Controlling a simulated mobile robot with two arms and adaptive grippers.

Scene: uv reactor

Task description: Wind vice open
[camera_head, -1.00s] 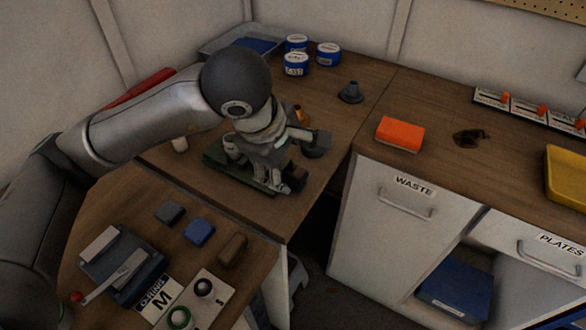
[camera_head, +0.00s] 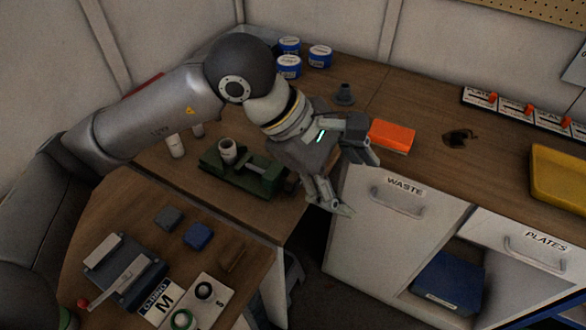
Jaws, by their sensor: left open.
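The green vice (camera_head: 243,170) sits on the wooden bench near its inner corner. A pale, round-topped cylindrical part (camera_head: 228,150) stands at its left end. My left gripper (camera_head: 356,182) is open and empty, to the right of the vice and past the bench's front edge, with its fingers apart. The vice's right end is close to the gripper, and I cannot make out a handle there. My right gripper is not in view.
An orange block (camera_head: 392,137) lies behind the gripper. The WASTE drawer front (camera_head: 400,196) is just right of it. A grey fixture (camera_head: 125,270) with a red-knobbed lever is at the front left.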

